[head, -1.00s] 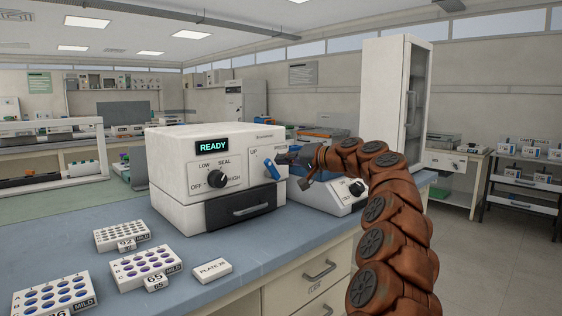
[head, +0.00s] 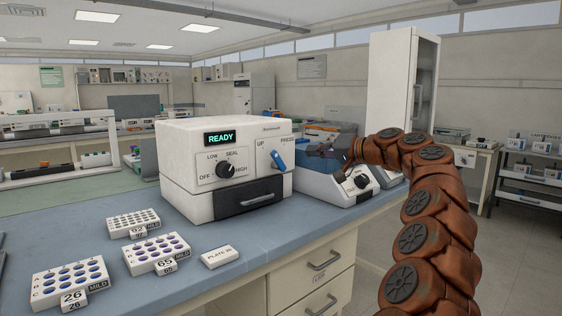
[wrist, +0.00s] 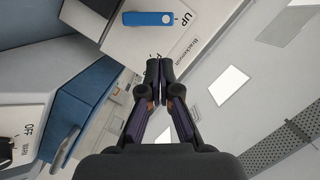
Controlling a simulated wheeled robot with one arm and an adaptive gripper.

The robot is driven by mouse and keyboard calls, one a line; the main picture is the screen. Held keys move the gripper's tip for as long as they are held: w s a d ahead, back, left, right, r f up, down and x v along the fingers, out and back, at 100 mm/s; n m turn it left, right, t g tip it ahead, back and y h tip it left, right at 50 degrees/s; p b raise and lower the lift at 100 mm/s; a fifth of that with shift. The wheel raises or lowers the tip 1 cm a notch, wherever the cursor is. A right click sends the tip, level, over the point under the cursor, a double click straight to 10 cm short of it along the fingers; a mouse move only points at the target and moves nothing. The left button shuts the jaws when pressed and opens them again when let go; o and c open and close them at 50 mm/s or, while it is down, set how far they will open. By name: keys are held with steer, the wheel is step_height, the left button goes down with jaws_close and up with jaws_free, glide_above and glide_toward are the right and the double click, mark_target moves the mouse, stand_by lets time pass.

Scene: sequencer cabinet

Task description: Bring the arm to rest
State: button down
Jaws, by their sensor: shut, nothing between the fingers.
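My orange-brown segmented arm rises on the right of the head view. My gripper (head: 325,149) is at its end, to the right of the white sealer with the READY display (head: 220,138) and apart from it. In the wrist view the two dark fingers of my gripper (wrist: 160,72) are shut against each other with nothing between them. The blue lever (head: 277,160) is on the sealer's front, between the UP and PRESS marks. In the wrist view the blue lever (wrist: 148,18) lies beyond the fingertips, clear of them.
Several well plates, such as the one marked 65 (head: 157,252), and a PLATE 36 block (head: 219,257) sit on the blue bench (head: 200,290). A tall white cabinet (head: 395,85) stands behind.

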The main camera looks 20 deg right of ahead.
steer(key=s+a+r+n+g+y+p, duration=0.25)
steer(key=a+p, duration=0.25)
steer(key=a, duration=0.7)
steer(key=s+a+f+n+g+h+p, duration=0.1)
steer(key=s+a+n+g+h+p, duration=0.15)
steer(key=s+a+g+p, duration=1.05)
steer(key=s+a+f+t+h+p, duration=0.1)
steer(key=s+a+f+h, duration=0.15)
steer(key=s, duration=0.65)
steer(key=s+a+f+t+h+p, duration=0.1)
steer(key=s+a+f+p, duration=0.2)
steer(key=s, duration=0.5)
steer(key=s+d+f+g+h+p, duration=0.1)
steer(key=s+d+f+h+p, duration=0.1)
steer(key=s, duration=0.6)
steer(key=s+d+f+g+h+p, duration=0.1)
steer(key=s+d+f+h+p, duration=0.1)
steer(key=s, duration=0.7)
steer(key=shift+d+f+g+p, duration=0.2)
steer(key=shift+d+g+p, duration=0.2)
steer(key=shift+d, duration=0.75)
steer(key=c, duration=1.9)
jaws_free()
